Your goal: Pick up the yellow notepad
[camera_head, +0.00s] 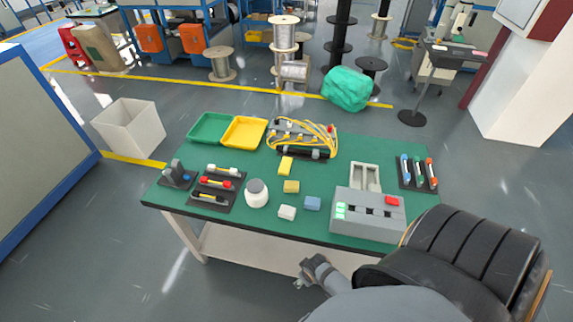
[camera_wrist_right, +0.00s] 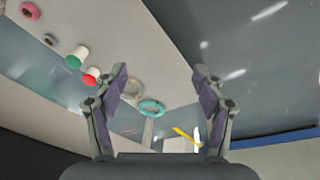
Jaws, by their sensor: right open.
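Several small pads lie on the green table (camera_head: 365,152). A bright yellow pad (camera_head: 285,166) lies near the middle, and a darker mustard-yellow pad (camera_head: 291,187) lies just in front of it. I cannot tell for sure which is the notepad. A white pad (camera_head: 287,212) and a blue pad (camera_head: 312,203) are nearer the front edge. My right gripper (camera_head: 312,271) is in front of the table's front edge, apart from the pads. In the right wrist view its fingers (camera_wrist_right: 160,76) are spread, with nothing between them. No notepad shows there. My left gripper is not in view.
A white jar (camera_head: 257,194) stands left of the pads, a grey box with buttons (camera_head: 367,215) right of them. Behind are a yellow tray (camera_head: 244,132) and yellow cables (camera_head: 298,135).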

